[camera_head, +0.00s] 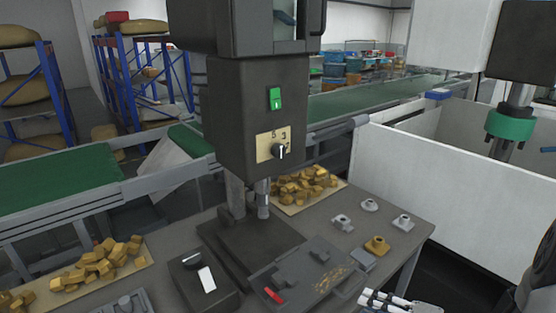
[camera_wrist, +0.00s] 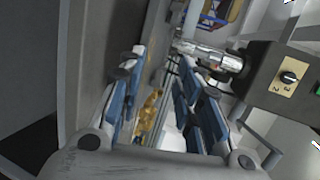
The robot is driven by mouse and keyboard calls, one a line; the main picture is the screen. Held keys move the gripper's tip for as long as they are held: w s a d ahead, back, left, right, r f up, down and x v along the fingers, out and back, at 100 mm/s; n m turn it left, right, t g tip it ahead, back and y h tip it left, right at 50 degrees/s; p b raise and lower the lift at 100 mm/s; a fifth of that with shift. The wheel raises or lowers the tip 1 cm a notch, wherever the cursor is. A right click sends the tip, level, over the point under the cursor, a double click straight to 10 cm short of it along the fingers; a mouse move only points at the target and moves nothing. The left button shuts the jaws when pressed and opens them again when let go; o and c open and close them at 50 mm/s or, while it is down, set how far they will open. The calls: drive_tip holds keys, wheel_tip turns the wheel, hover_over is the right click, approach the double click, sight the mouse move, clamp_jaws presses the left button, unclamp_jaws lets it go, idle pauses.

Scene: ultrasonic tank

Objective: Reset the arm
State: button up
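My gripper (camera_head: 388,301) shows at the bottom right edge of the head view, beside the near right corner of the grey worktable (camera_head: 408,238). Only its pale fingertips and part of my arm are in that view. In the wrist view, my gripper (camera_wrist: 158,92) has its two blue-padded fingers apart. Nothing is held between them. Yellow-brown pieces (camera_wrist: 150,112) show through the gap, farther off.
A dark press-like machine (camera_head: 236,120) stands on the worktable. Around it are piles of yellow pieces (camera_head: 303,185), a dark tray (camera_head: 310,262), small metal parts (camera_head: 369,205) and a control box (camera_head: 207,280). A white wall panel (camera_head: 440,200) stands right of the table.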

drive_tip(key=s+a+r+n+g+h, duration=0.1)
drive_tip(key=s+a+r+n+g, duration=0.3)
drive_tip(key=a, duration=0.3)
drive_tip(key=s+a+r+n+g+h, duration=0.1)
drive_tip(key=s+a+r+n+g, duration=0.1)
drive_tip(key=s+a+r+g, duration=0.4)
drive_tip(key=s+d+r+n+t+h, duration=0.1)
drive_tip(key=s+r+n+t+h, duration=0.1)
drive_tip(key=s+r+t+h, duration=0.2)
drive_tip(key=s+r+h, duration=0.3)
drive_tip(key=s+h, duration=0.1)
drive_tip(key=s, duration=0.2)
drive_tip(key=shift+s+d+n+t+h, duration=0.15)
drive_tip(key=shift+d+n+t+h, duration=0.15)
drive_tip(key=shift+t+h, duration=0.1)
